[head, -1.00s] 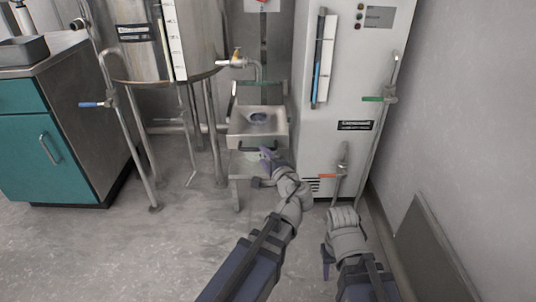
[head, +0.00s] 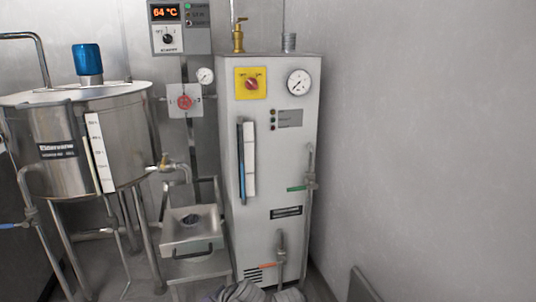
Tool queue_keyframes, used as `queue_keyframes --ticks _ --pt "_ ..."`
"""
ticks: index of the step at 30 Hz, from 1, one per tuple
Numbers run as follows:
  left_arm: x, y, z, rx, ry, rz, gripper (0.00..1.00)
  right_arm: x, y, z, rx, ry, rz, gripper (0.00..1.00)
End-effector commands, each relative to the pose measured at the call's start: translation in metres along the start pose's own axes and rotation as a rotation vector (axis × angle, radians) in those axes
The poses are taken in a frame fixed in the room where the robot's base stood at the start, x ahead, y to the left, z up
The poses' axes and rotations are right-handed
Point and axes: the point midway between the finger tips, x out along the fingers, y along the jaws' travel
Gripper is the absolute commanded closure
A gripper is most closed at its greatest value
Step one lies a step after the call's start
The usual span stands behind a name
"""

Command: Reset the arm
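My arms show only as grey ribbed parts at the bottom edge of the head view. The left one (head: 238,291) lies just below the metal tray unit, and the right one lies close beside it on the right. No fingers of either gripper can be made out, and most of both arms is cut off by the picture's edge. Nothing can be seen held.
A steel tank (head: 75,150) on legs stands at left. A tall white cabinet (head: 265,170) with a gauge stands in the middle. A metal tray unit (head: 192,245) with a handle sits between them. A control box (head: 180,27) reads 64 °C. The right wall is bare.

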Motion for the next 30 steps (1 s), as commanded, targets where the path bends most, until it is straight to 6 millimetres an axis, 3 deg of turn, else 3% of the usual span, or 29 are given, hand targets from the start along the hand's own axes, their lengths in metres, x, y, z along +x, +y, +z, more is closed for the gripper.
queue_keyframes --ticks 1,6,13,22,30 --pt "-0.018 0.01 0.007 -0.028 -0.034 0.089 0.53 -0.019 0.002 0.001 -0.001 0.0 0.0 0.5" --pt "-0.057 0.061 0.028 -0.093 -0.148 0.359 0.53 -0.041 0.004 0.003 -0.004 -0.001 0.001 0.5" --pt "-0.12 0.103 0.048 -0.114 -0.278 0.641 0.53 -0.07 0.007 0.004 -0.007 -0.002 0.001 0.5" --pt "-0.164 0.058 0.037 -0.118 -0.271 0.629 0.53 -0.133 0.013 0.008 -0.004 -0.003 0.0 0.5" --pt "-0.226 0.001 0.025 -0.12 -0.272 0.628 0.53 -0.218 0.022 0.013 -0.001 -0.003 -0.001 0.5"
